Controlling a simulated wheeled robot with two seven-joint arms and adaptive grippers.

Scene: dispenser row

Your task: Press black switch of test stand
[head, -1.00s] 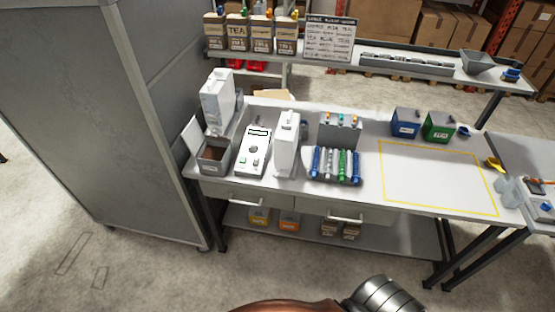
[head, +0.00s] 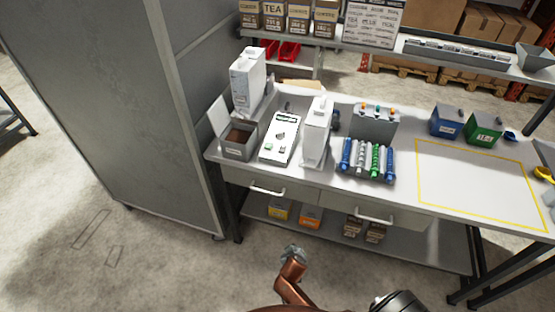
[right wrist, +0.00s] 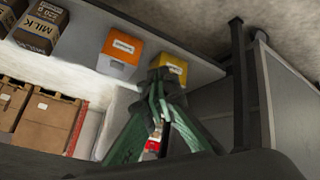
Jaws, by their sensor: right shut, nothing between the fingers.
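The test stand (head: 278,146) is a white, sloped box on the table in the head view. It has a dark display at its top, a small dark switch (head: 280,135) near its middle and a green button at its lower left. My right gripper (right wrist: 160,84) shows in the right wrist view, with green fingers drawn together and nothing between them. It points toward the lower shelf and is well apart from the test stand. A copper arm link of mine is low in the head view. My left gripper is not in view.
A grey bin (head: 239,142) stands left of the test stand and a tall white dispenser (head: 316,135) close on its right. Below are drawers and a lower shelf with a yellow box (right wrist: 173,68) and an orange box (right wrist: 122,50). A tall grey cabinet (head: 110,110) stands at left.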

